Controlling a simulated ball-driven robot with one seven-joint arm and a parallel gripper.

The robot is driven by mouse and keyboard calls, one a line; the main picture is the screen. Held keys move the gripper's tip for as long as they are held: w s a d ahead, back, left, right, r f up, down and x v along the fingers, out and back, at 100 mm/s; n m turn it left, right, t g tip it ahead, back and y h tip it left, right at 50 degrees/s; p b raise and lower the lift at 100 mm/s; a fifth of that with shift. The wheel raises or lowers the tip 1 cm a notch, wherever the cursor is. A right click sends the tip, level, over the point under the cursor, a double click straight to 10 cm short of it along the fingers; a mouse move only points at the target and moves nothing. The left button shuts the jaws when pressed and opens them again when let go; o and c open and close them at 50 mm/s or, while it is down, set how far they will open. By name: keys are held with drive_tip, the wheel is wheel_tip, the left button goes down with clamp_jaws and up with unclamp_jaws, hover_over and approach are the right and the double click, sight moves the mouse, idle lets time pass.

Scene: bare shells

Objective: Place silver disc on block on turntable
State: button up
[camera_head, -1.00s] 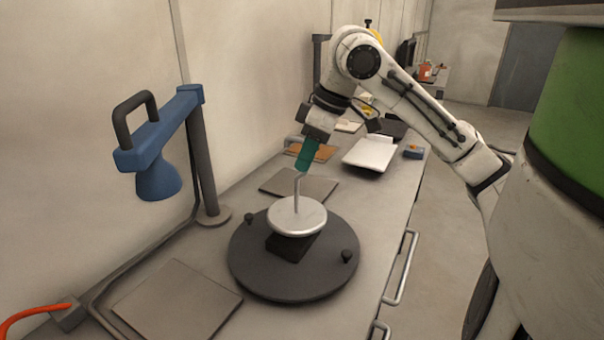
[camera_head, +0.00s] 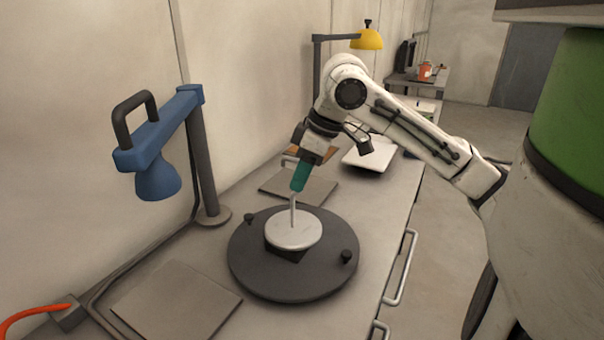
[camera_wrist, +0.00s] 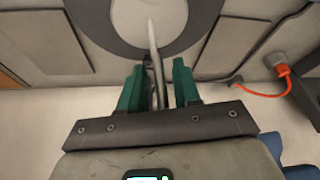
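The silver disc (camera_head: 293,229) appears to rest level on the dark block (camera_head: 287,257), which shows only below its front edge. The block stands on the round dark turntable (camera_head: 300,285). My gripper (camera_head: 296,188) is above the disc, at the top of this handle. In the wrist view, the green fingers of my gripper (camera_wrist: 159,72) stand apart on either side of the handle (camera_wrist: 154,45), with a visible gap. The disc (camera_wrist: 150,15) is beyond them.
Two dark knobs, one of them at the right (camera_head: 346,256), stand up from the turntable. A blue lamp-like fixture on a post (camera_head: 158,165) stands at the left. Flat grey plates (camera_head: 178,302) lie in front of and behind the turntable. A white tray (camera_head: 370,154) lies farther back.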

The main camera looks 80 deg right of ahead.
drive_tip(key=shift+o, duration=0.6)
drive_tip(key=shift+r, duration=0.1)
drive_tip(key=shift+r, duration=0.2)
drive_tip(key=v, duration=1.1)
drive_tip(key=shift+s+r+p, duration=0.2)
drive_tip(key=shift+r+p, duration=0.1)
